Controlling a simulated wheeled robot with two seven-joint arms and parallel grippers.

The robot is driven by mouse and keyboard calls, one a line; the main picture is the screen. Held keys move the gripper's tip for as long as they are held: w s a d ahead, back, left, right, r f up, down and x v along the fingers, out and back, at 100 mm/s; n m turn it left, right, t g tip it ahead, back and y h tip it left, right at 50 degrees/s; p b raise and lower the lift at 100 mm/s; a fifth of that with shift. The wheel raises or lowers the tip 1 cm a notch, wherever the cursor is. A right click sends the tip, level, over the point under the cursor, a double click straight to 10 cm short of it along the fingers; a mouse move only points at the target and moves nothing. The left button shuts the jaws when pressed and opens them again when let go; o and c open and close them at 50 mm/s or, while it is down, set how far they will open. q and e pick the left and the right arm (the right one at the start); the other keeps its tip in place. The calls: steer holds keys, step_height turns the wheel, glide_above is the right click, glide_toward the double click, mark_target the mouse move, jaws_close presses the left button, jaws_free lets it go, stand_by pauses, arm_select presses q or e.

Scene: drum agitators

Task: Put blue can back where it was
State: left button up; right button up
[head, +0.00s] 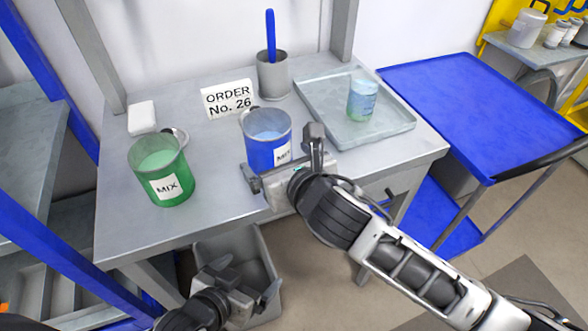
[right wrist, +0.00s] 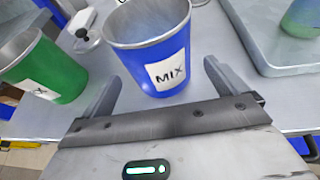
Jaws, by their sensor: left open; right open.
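The blue can (head: 262,150) with a white MIX label stands upright on the grey table, between the green can and the tray. It also shows in the right wrist view (right wrist: 140,45), between and just beyond the open fingers. My right gripper (head: 283,160) is open at the near side of the blue can, its fingers on either side; I cannot tell if they touch it. My left gripper (head: 240,288) is open and empty, low in front of the table, over a grey bin.
A green can (head: 168,180) with a MIX label stands left of the blue can. A grey tray (head: 310,88) at right holds a glass beaker (head: 361,100). Behind are a grey cup (head: 273,75) with a blue stick, an order sign (head: 228,100) and a white block (head: 142,117).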

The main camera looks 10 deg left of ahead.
steer(key=v, duration=0.7)
steer(key=shift+s, duration=0.25)
steer(key=shift+d, duration=0.15)
steer(key=s+d+f+n+h, duration=0.2)
steer(key=s+d+f+n, duration=0.2)
steer(key=d+f+n, duration=0.6)
steer(key=s+d+f+n+h, duration=0.3)
steer(key=d+f+n, duration=0.8)
steer(key=n, duration=0.9)
steer(key=shift+s+d+f+n+h, duration=0.3)
steer(key=shift+s+d+f+n, duration=0.15)
steer(key=shift+s, duration=0.6)
steer(key=shift+r, duration=0.1)
